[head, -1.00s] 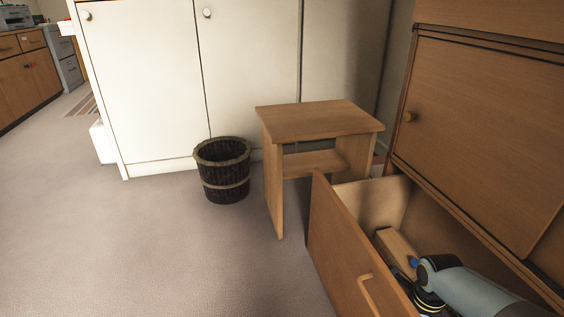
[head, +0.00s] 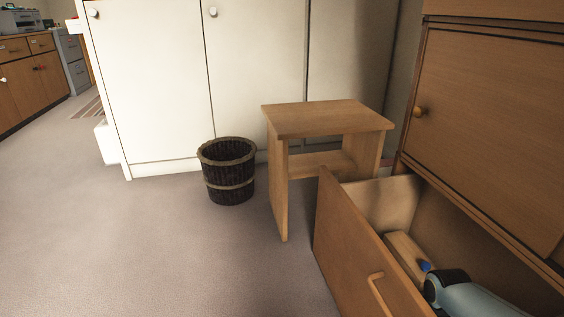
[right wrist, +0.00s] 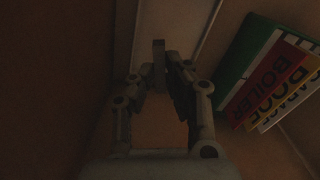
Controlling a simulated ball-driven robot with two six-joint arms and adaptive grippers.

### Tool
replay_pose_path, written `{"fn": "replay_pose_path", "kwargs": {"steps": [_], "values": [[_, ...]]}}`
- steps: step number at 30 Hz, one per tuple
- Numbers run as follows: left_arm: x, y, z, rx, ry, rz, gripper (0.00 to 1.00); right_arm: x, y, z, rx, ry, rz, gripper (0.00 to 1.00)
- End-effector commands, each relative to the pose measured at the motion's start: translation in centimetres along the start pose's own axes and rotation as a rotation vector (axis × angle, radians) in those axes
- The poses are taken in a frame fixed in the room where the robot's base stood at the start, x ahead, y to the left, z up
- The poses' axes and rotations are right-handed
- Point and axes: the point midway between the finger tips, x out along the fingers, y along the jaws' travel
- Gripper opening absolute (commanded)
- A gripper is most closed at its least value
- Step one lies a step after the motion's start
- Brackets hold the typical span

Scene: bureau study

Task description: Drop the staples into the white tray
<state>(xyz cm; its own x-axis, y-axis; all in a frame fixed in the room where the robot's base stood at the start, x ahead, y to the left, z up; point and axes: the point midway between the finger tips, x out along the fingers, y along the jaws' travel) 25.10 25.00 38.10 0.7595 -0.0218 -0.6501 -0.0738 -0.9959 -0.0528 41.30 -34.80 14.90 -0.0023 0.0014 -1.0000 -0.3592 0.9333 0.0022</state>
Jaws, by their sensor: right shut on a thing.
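In the right wrist view my right gripper (right wrist: 162,68) is shut on a small narrow block (right wrist: 158,49), which fits the staples, but the picture is too dark to read its surface. In the head view my right arm reaches down into the open wooden drawer (head: 349,240), and the gripper itself is hidden behind the drawer front. The white tray does not show in either view. My left gripper is not in view.
Green, red, yellow and white labelled folders (right wrist: 268,78) lie beside the gripper. A long wooden piece (head: 403,252) lies in the drawer. A wooden stool (head: 327,118) and a dark wicker basket (head: 228,172) stand left of the drawer. The floor further left is clear.

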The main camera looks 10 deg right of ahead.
Motion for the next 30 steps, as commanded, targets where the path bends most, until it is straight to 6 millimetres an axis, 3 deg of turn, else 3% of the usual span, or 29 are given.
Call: {"fn": "replay_pose_path", "kwargs": {"steps": [1,2,7,20,30], "values": [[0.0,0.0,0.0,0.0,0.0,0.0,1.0,0.0,0.0,0.0,0.0,0.0,0.0,0.0],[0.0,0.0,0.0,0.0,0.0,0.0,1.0,0.0,0.0,0.0,0.0,0.0,0.0,0.16],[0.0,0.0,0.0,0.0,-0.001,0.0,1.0,0.0,0.0,0.0,0.0,0.0,0.0,0.38],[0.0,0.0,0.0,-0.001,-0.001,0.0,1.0,-0.9,-0.1,0.0,-0.001,-0.001,-0.001,0.39],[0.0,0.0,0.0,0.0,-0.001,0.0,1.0,-7.2,-0.1,0.0,-0.002,-0.003,-0.004,0.39]]}}
